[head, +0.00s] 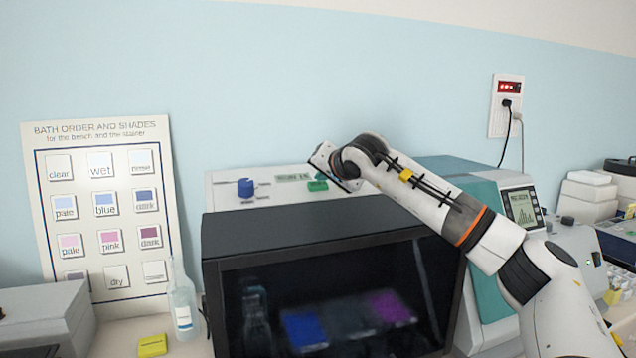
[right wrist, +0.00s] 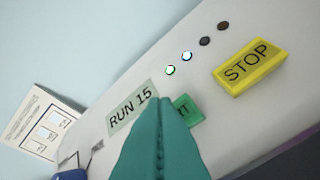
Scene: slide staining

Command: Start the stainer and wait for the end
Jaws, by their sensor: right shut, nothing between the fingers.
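The stainer (head: 225,240) is a dark box with a glass front and a pale control panel behind its top. The panel carries a blue knob (head: 245,188), a small display (head: 292,177) and a green start button (head: 317,186). In the right wrist view the display (right wrist: 133,108) reads "RUN 15". The green button (right wrist: 187,110) is partly hidden behind my right gripper (right wrist: 172,100), which is shut and empty at it; I cannot tell whether they touch. The yellow STOP button (right wrist: 250,67) is clear of the gripper. Two indicator lamps (right wrist: 178,63) are lit white; two are dark.
Blurred blue and magenta baths (head: 390,307) show behind the stainer's glass. A shade chart (head: 105,215) leans on the wall at left, with a bottle (head: 184,308) and yellow block (head: 152,345) before it. A teal instrument (head: 480,290) stands right, partly behind my arm.

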